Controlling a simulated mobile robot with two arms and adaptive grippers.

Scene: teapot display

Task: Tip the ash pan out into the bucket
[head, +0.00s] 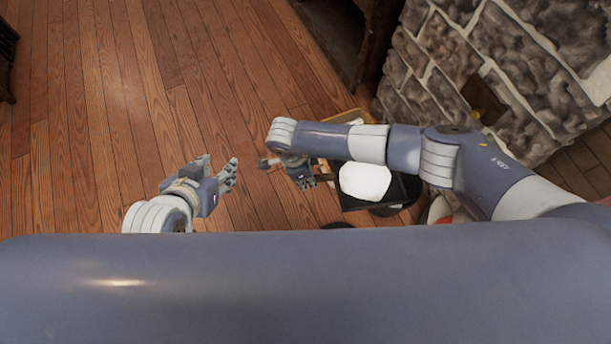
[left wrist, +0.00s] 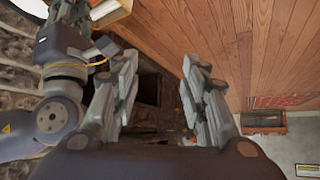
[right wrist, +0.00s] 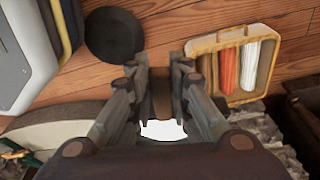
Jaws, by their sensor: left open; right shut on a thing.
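The ash pan (head: 351,204) is a dark, shallow, square pan with a white heap, seemingly ash, in it. It looks about level in the head view. My right gripper (head: 301,178) is shut on its brown handle (right wrist: 161,95), left of the pan. In the right wrist view the white heap shows below the fingers, and most of the pan is hidden. A black round thing (right wrist: 113,36), perhaps the bucket, is at the upper left there. A dark round shape (head: 397,205) shows partly under the pan. My left gripper (head: 224,176) is open and empty, left of the right gripper.
A wooden tray (right wrist: 204,45) with orange and white rolled items lies on the floor. A stone wall (head: 450,55) stands at the upper right. The plank floor is clear at the left of the head view.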

